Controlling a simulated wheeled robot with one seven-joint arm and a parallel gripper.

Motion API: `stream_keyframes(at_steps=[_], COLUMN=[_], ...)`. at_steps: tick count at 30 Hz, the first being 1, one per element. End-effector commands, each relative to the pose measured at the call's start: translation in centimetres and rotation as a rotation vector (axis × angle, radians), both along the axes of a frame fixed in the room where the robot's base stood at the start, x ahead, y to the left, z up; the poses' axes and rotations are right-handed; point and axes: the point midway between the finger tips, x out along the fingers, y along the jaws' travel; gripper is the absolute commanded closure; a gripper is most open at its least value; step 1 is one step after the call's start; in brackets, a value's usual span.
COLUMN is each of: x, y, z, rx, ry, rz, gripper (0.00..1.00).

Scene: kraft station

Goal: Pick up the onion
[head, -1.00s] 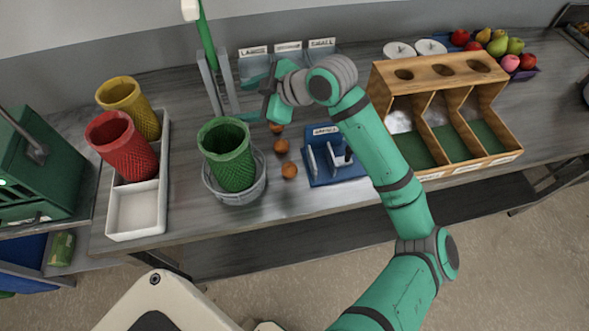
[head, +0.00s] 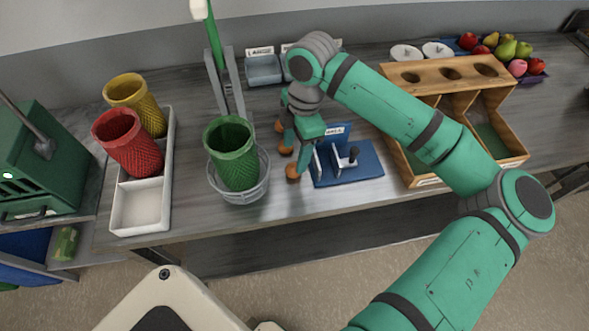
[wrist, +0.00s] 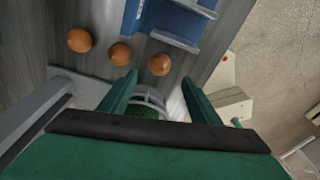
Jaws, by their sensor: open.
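Three round orange-brown onions lie in a row on the grey bench: a back onion (head: 279,126), a middle onion (head: 285,149) and a front onion (head: 292,172). In the wrist view they are the left onion (wrist: 80,40), the middle one (wrist: 120,54) and the right one (wrist: 159,64). My gripper (head: 295,155) is open and empty, pointing down close to the onions and partly covering them. In the wrist view the right onion appears just beyond the gap between my fingertips (wrist: 160,80). I cannot tell the exact height above it.
A blue stand (head: 352,172) with upright plates is close on the right of the onions. A green cup (head: 231,153) in a wire basket (head: 240,192) is close on the left. A wooden bin rack (head: 405,165) stands farther right. The bench's front edge is near.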

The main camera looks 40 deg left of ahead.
Motion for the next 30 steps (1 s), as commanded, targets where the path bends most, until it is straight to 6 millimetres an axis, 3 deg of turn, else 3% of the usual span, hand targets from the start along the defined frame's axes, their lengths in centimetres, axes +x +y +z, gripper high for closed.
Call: stream_keyframes(at_steps=[10, 18, 28, 30], x=[-0.1, -0.1, -0.2, -0.2], y=[0.1, 0.2, 0.2, 0.2], z=[-2.8, -6.4, -7.1, -7.1], rx=[0.000, 0.002, 0.003, 0.002], ry=[0.000, 0.001, 0.000, 0.001], rz=[-0.002, -0.002, -0.003, -0.002], gripper=[0.43, 0.43, 0.43, 0.57])
